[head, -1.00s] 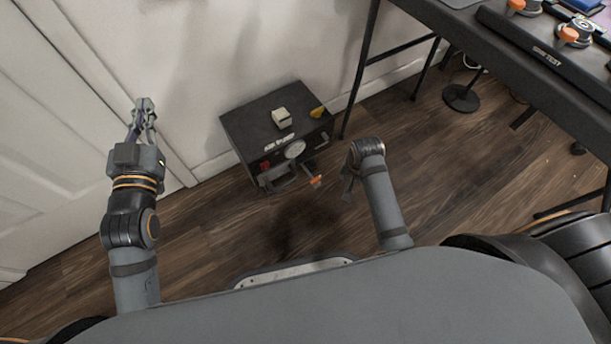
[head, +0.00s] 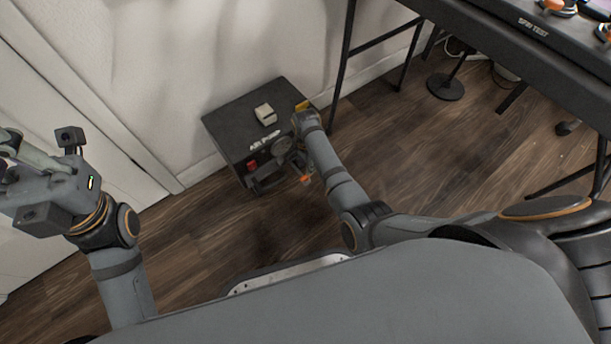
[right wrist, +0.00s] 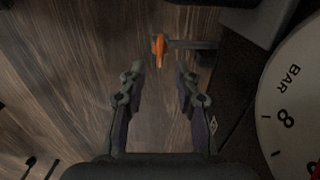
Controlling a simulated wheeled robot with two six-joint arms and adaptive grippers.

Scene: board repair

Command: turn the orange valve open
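The orange valve (head: 306,179) is on the front right of a black box (head: 232,118) on the floor. In the right wrist view the orange valve (right wrist: 159,48) sits at the end of a short grey pipe from the box. My right gripper (right wrist: 159,75) is open and empty there, with the valve just beyond its fingertips, in line with the gap and apart from them. In the head view my right wrist covers part of the box front, and the fingers are hard to make out. My left gripper (head: 10,150) is at the left edge, partly cut off.
A pressure gauge (right wrist: 294,108) is close to the right of my right gripper. A red knob (head: 252,165) is on the box front, and a pale block (head: 265,114) lies on top. A black table (head: 500,45) stands at the right.

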